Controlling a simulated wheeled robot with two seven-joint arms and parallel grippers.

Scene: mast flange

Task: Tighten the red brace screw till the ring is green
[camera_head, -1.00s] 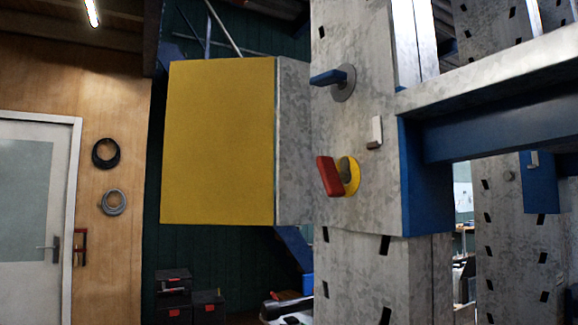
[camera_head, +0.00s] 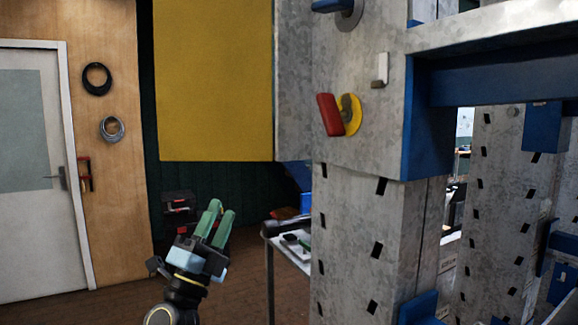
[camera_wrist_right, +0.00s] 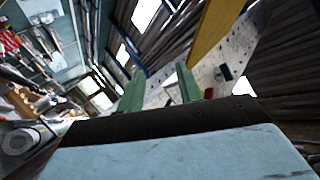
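The red brace screw's handle (camera_head: 328,115) is a red paddle standing out from the galvanized mast face, tilted a little from upright. The ring (camera_head: 355,119) around its hub is yellow. In the right wrist view a small dark red shape (camera_wrist_right: 243,86) on the mast looks like the handle, but it is blurred. My right gripper (camera_head: 221,209) points up, below and left of the screw, well apart from it. Its green fingers are parted and empty; the gap also shows in the right wrist view (camera_wrist_right: 158,72). My left gripper is in neither view.
A large yellow panel (camera_head: 212,80) hangs left of the mast, above my right gripper. A blue handle (camera_head: 329,5) on a grey disc sits above the screw. A blue beam (camera_head: 480,85) juts right. A table (camera_head: 290,245) stands behind the gripper, left of the mast.

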